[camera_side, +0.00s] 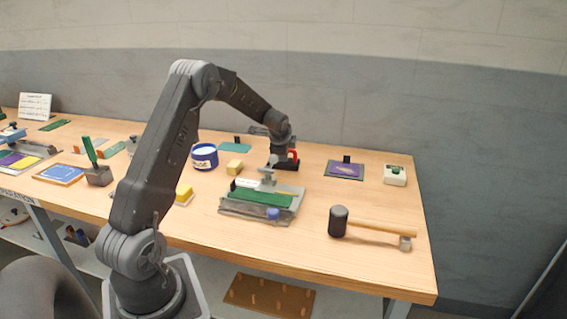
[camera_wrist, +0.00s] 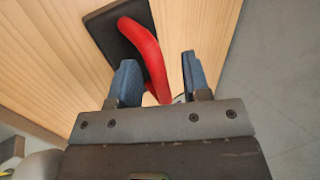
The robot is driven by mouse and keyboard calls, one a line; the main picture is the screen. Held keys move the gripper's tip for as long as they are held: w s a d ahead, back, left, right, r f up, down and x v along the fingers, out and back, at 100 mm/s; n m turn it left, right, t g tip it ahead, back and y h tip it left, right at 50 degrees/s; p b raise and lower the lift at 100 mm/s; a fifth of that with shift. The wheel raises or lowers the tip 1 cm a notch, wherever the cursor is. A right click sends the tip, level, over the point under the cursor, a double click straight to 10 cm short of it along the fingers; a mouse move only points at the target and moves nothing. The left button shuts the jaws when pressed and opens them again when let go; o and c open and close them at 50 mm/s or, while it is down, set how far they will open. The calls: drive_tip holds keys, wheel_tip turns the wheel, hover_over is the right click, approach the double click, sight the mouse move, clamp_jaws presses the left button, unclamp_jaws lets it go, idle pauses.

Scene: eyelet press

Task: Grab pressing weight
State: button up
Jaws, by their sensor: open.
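The pressing weight, a dark block with a red arched handle (camera_side: 294,157), stands on the table toward the back, just behind the press fixture. In the wrist view, its red handle (camera_wrist: 144,45) rises from the dark square base (camera_wrist: 108,29). My gripper (camera_side: 278,160) is low over the weight in the side view and partly hides it. In the wrist view, my gripper (camera_wrist: 161,75) is open, with its two blue fingers apart. The near end of the handle shows between the fingers, closer to the left one. I cannot tell whether a finger touches it.
The press fixture (camera_side: 238,210) with a green strip lies in front of the weight. A blue jar (camera_side: 204,157) and a yellow block (camera_side: 234,166) stand to the left. A purple card (camera_side: 345,171), a white button box (camera_side: 395,176) and a mallet (camera_side: 372,227) lie to the right.

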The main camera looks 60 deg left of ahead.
drive_tip(key=shift+c, duration=0.2)
clamp_jaws()
idle(0.4)
drive_tip(key=shift+w+r, duration=0.1)
drive_tip(key=shift+r, duration=0.1)
